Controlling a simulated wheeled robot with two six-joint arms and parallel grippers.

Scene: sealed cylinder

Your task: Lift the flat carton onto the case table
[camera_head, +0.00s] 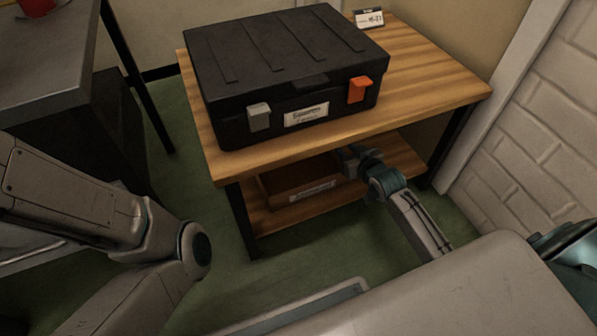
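The flat carton (285,181) is brown with a white label on its front. It lies on the lower shelf of the wooden case table (430,93), and the tabletop hides its upper and rear parts. My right gripper (349,160) reaches under the tabletop to the right end of the carton. Its fingers are small and partly hidden, so I cannot tell whether they touch or grip the carton. My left arm shows at the left, but its gripper is not in view.
A closed black case (285,75) with a grey latch and an orange latch covers much of the tabletop. A small sign (369,18) stands behind it. The tabletop's right part is bare. A grey table (45,50) stands left and a white brick wall (545,140) right.

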